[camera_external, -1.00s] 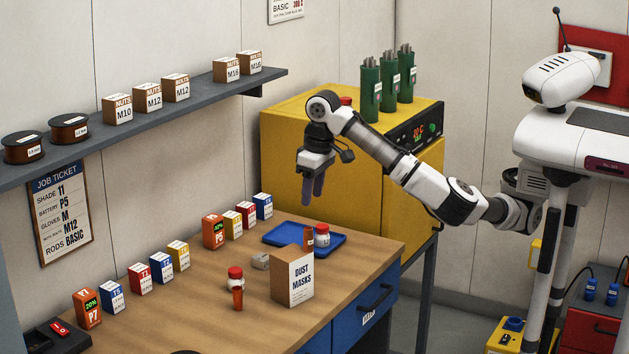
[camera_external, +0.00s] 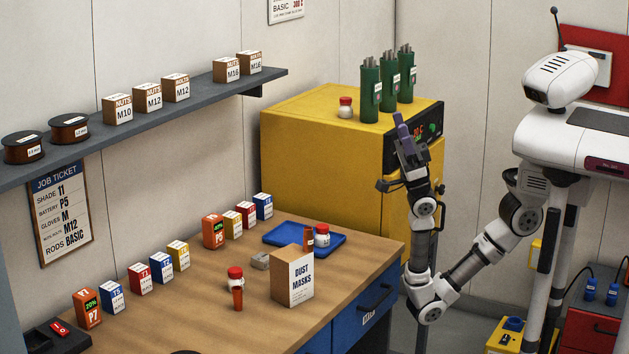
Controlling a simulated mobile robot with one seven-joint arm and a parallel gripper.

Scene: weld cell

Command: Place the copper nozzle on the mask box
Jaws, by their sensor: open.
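The mask box (camera_external: 292,277), a cardboard box marked DUST MASKS, stands upright near the front edge of the wooden bench. Two small copper-brown cylinders could be the copper nozzle. One cylinder (camera_external: 238,299) stands on the bench left of the box, in front of a red-capped jar. The other cylinder (camera_external: 308,238) shows just above the box's back right corner; its foot is partly hidden, and I cannot tell whether it touches the box. My gripper (camera_external: 402,124) is open and empty, fingers pointing up, in front of the yellow cabinet, well right of the bench objects.
A blue tray (camera_external: 280,236) with a red-capped jar (camera_external: 322,236) lies behind the box. A grey block (camera_external: 261,261) lies left of the box. Coloured cartons line the bench's wall side. The yellow cabinet (camera_external: 320,130) bears green canisters (camera_external: 371,90) and another red-capped jar (camera_external: 345,107).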

